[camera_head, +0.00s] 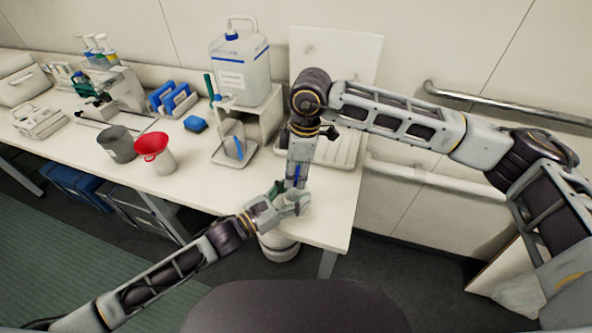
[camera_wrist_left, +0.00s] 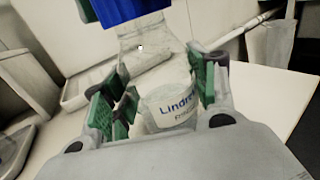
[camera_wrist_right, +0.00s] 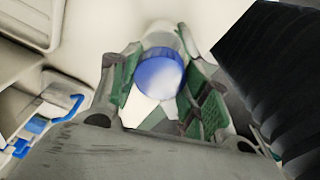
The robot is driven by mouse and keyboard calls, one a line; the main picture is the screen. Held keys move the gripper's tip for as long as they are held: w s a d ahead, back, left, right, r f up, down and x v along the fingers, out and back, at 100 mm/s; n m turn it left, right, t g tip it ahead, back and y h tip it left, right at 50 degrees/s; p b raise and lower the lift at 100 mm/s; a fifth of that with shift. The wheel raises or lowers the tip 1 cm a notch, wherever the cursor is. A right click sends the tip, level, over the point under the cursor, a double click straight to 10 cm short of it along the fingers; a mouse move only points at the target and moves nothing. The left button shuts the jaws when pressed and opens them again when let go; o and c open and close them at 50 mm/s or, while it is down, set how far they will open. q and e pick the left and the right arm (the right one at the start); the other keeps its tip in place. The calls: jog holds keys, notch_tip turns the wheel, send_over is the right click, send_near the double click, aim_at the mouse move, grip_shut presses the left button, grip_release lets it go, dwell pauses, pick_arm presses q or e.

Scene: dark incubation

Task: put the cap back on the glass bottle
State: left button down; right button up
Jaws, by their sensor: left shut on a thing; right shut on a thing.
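The glass bottle (camera_wrist_left: 150,72) is clear, with a white label reading "Lindre…", and shows in the left wrist view. My left gripper (camera_head: 293,203) is shut on its body; its green pads (camera_wrist_left: 160,95) lie on both sides of the bottle. The blue cap (camera_wrist_right: 160,75) shows in the right wrist view between the green pads of my right gripper (camera_wrist_right: 158,92), which is shut on it. In the left wrist view the cap (camera_wrist_left: 135,10) is at the bottle's top. Whether it is seated on the neck or just above it, I cannot tell. In the head view my right gripper points down above the left one.
A large white jerrycan (camera_head: 240,68) stands on a shelf at the back. A white board (camera_head: 352,60) leans on the wall behind my right arm. The bench front between cup and grippers is clear.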

jog(key=shift+w+r, duration=0.1)
jog(key=o, duration=0.8)
jog(key=shift+c, duration=0.2)
jog(key=shift+r, duration=2.2)
jog(key=shift+r, duration=0.1)
jog(key=shift+c, duration=0.4)
